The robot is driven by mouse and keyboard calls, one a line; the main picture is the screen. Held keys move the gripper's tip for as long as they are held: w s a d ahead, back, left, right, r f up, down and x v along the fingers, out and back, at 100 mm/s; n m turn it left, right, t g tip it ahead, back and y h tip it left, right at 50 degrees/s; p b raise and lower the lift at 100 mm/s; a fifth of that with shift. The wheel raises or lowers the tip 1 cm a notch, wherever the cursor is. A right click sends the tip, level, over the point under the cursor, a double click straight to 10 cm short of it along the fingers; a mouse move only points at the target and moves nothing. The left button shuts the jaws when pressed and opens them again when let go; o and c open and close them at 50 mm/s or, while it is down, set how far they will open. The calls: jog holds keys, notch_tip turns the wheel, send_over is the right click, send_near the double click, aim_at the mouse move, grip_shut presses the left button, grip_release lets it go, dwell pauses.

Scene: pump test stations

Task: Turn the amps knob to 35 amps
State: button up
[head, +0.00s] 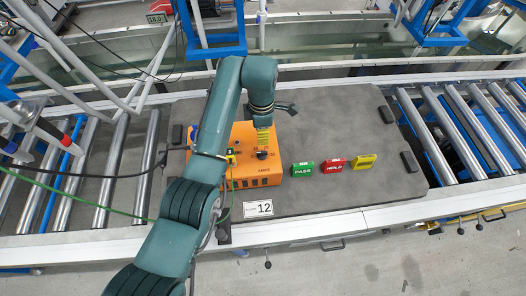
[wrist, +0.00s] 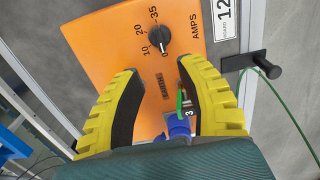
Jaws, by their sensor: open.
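The orange test box (head: 242,170) stands on the grey board in the head view. Its black amps knob (head: 262,154) is on the top face. In the wrist view the knob (wrist: 160,38) sits beyond the fingertips, ringed by the marks 0, 10, 20 and 35. Its pointer is small; it seems to face the 0 side, but I cannot read it surely. My gripper (wrist: 160,70) is open, its yellow ridged fingers spread over the box with nothing between them. In the head view my gripper (head: 264,138) is just above the knob, apparently not touching it.
Green PASS (head: 303,170), red HOLD (head: 334,165) and yellow (head: 363,162) blocks stand right of the box. A 12 card (head: 258,208) lies in front. Green and blue connectors (wrist: 180,110) lie near the right finger. Roller conveyors (head: 460,125) flank the board.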

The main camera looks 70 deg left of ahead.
aim_at(262, 152)
notch_tip(262, 152, down, 12)
jog(key=b, duration=0.3)
grip_shut()
